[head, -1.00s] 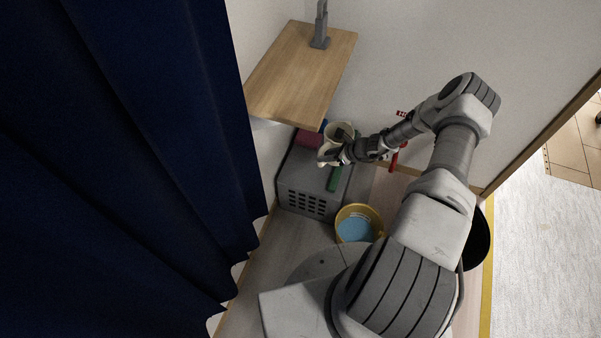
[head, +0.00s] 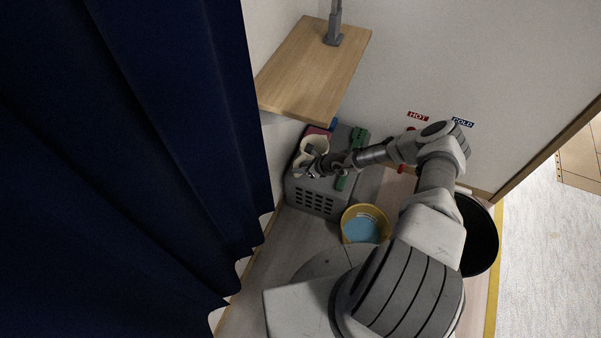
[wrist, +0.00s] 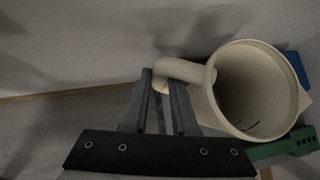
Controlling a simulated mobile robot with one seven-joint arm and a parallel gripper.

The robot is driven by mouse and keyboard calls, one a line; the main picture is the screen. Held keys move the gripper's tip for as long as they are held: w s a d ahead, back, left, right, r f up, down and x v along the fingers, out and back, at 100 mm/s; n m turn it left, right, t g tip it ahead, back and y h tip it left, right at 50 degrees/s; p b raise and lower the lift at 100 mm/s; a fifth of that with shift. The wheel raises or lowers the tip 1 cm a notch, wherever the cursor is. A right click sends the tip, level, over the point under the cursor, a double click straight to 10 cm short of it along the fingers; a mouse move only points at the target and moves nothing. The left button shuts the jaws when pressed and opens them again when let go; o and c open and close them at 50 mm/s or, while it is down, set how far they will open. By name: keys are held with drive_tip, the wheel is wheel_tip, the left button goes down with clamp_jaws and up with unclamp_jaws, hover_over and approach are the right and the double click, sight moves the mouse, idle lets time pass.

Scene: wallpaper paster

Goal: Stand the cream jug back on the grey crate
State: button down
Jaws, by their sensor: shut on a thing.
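The cream jug (head: 313,144) is held over the left part of the grey crate (head: 316,203). In the wrist view the jug (wrist: 262,92) shows its round open mouth toward the camera, with its handle (wrist: 186,71) at the left. My gripper (wrist: 161,82) is shut on the handle, with the fingers on either side of it. In the head view my gripper (head: 316,168) is at the near side of the jug and covers part of it. I cannot tell whether the jug's base touches the crate.
Green pieces (head: 357,139) and (head: 343,180) lie on the crate's right side. A red block (head: 316,130) and a blue one are behind the jug. A wooden shelf (head: 315,70) overhangs the back. A yellow bucket (head: 364,224) and black bin (head: 483,240) stand right; a blue curtain hangs left.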

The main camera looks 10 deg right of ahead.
wheel_tip(320, 180, down, 3)
drive_tip(key=shift+b, duration=0.95)
drive_tip(key=c, duration=0.7)
unclamp_jaws()
drive_tip(key=shift+f, duration=0.1)
